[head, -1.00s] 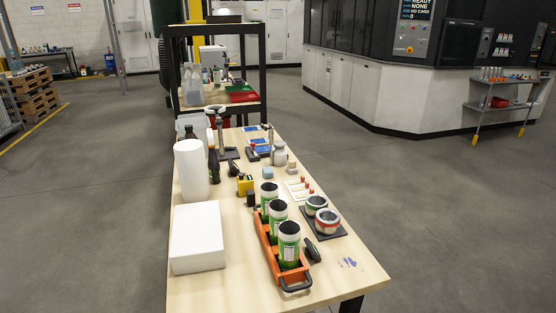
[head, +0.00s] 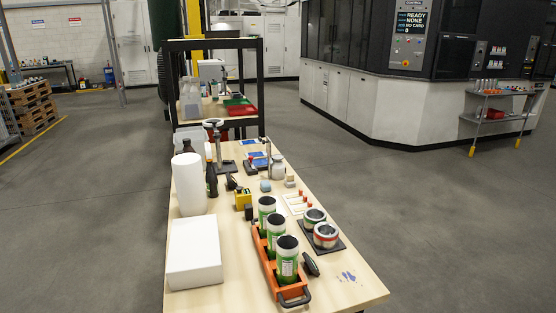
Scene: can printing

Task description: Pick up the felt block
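Neither of my grippers shows in the head view. Several small blocks lie on the wooden table (head: 215,240). A small blue-grey block (head: 265,186) sits near the middle, left of a small beige block (head: 290,181). A small dark block (head: 249,213) stands in front of a yellow device (head: 242,199). I cannot tell for sure from this distance which of these is the felt block.
An orange tray (head: 262,262) holds green cans (head: 286,262). A white box (head: 194,252) and white roll (head: 189,184) stand at the left. Floor is clear right of the table.

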